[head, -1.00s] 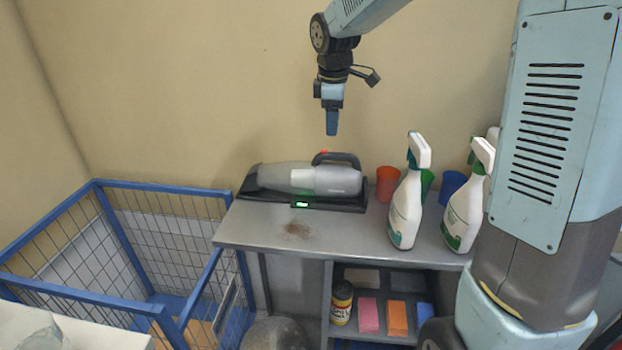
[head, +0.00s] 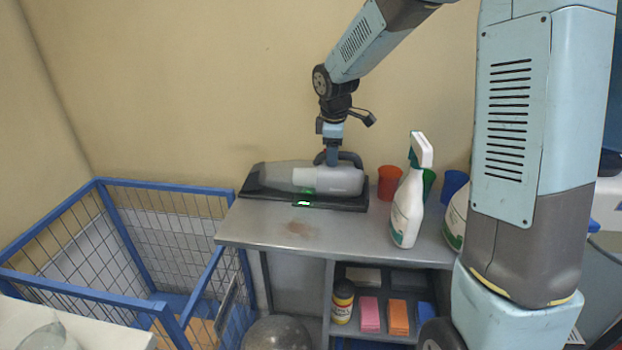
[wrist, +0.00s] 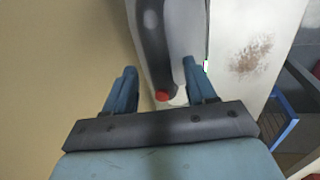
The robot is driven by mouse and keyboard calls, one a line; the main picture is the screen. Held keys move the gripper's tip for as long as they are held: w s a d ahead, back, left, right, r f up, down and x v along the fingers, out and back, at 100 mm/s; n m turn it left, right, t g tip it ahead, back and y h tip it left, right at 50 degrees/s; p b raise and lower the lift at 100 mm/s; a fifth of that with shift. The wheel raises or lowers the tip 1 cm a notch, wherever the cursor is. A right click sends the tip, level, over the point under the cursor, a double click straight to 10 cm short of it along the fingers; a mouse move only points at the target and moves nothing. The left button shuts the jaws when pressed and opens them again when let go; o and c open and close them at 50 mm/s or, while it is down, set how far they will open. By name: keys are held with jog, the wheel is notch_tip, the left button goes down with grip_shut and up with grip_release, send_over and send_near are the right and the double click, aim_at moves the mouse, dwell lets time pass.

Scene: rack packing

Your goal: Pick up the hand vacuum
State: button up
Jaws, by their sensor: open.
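The hand vacuum (head: 312,178) is grey with a dark looped handle. It lies in a black charging dock (head: 262,193) with a green light, at the back of the metal bench. My gripper (head: 332,160) points down at the handle from above. In the wrist view, my gripper (wrist: 160,78) is open, with one finger on each side of the dark handle (wrist: 152,35) and its red button (wrist: 163,96). I cannot tell whether the fingers touch the handle. The gripper partly hides the handle in the head view.
White spray bottles (head: 407,205) and coloured cups (head: 388,183) stand right of the vacuum. A blue wire cage (head: 170,188) stands left of the bench (head: 270,228). The wall is close behind.

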grip_shut()
dwell(0.5)
